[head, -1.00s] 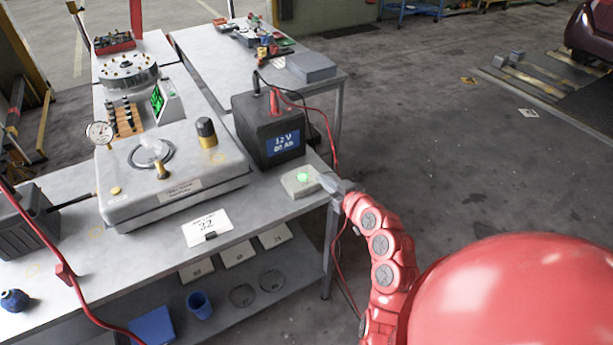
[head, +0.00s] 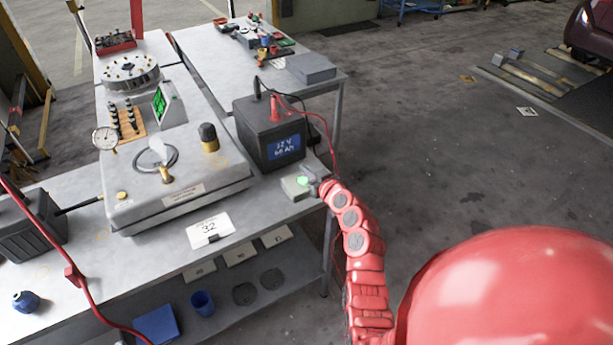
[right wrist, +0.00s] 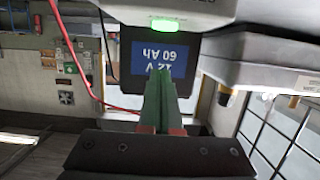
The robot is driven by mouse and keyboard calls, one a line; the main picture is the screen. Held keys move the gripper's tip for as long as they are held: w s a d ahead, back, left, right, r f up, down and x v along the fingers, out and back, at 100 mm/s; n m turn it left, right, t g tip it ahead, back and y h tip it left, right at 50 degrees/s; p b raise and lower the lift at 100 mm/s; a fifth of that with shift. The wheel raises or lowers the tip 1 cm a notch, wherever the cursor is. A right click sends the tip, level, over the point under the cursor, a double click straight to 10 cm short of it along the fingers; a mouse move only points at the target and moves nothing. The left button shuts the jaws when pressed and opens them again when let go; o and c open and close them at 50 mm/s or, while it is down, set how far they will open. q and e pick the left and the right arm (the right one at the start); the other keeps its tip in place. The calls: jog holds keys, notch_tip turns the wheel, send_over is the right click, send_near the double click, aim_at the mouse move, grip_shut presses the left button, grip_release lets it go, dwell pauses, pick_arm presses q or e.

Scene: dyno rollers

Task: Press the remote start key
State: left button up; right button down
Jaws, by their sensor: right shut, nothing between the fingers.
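The remote start key is a glowing green button (head: 302,181) on a small pale box (head: 294,189) at the bench's right edge. The green button also shows at the top of the right wrist view (right wrist: 170,23), on the pale box's face. My right gripper (head: 313,185) is shut and empty, with its tips close beside the button on the right. In the right wrist view its closed fingers (right wrist: 165,100) point toward the box and battery. I cannot tell whether the tips touch the button. My left gripper is not in view.
A dark battery (head: 268,132) with a 12 V display and cables stands just behind the pale box. A large grey metal unit (head: 170,185) fills the bench to the left. A number card (head: 210,229) lies in front.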

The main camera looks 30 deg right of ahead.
aim_at(306, 186)
jog(key=shift+f, duration=1.95)
